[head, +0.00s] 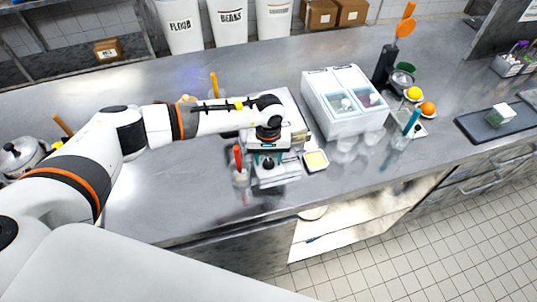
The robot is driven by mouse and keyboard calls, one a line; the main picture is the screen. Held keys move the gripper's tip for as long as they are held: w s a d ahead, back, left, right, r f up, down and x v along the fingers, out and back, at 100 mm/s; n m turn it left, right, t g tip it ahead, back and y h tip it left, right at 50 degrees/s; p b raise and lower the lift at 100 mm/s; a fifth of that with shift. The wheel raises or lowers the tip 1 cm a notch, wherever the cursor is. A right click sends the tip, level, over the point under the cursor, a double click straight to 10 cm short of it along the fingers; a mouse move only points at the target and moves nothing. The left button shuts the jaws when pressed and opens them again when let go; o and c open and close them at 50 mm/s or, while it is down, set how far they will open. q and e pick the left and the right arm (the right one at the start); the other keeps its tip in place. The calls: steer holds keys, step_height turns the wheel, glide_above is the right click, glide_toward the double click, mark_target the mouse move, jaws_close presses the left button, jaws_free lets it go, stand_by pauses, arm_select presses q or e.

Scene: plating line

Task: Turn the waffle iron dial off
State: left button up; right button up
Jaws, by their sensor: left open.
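The waffle iron (278,181) appears as a pale, boxy appliance on the steel counter, just left of the white two-lid container. A small dark knob (268,163), which looks like its dial, shows on its front part. My left gripper (269,158) points down directly over this front part, with its jaws open and nothing seen between them. The gripper and wrist hide much of the appliance behind. Whether the fingers touch the knob, and how the dial is turned, I cannot tell. My right gripper is out of view.
A glass with a red-handled tool (239,172) stands close left of the gripper. A small dish of yellow stuff (315,160) lies to the right. The white two-lid container (345,105) stands beyond it. The counter (180,195) is clear at front left.

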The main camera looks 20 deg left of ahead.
arm_select(q)
steer(key=shift+f, duration=0.1)
steer(key=c, duration=1)
steer(key=shift+f+n+b, duration=0.15)
steer(key=shift+n+b, duration=0.85)
steer(key=shift+b, duration=0.4)
steer(key=n+b, duration=0.7)
steer(key=shift+n+b, duration=0.3)
steer(key=shift+r+n+b, duration=0.2)
steer(key=shift+n+b, duration=0.65)
steer(key=shift+n, duration=0.35)
steer(key=o, duration=1)
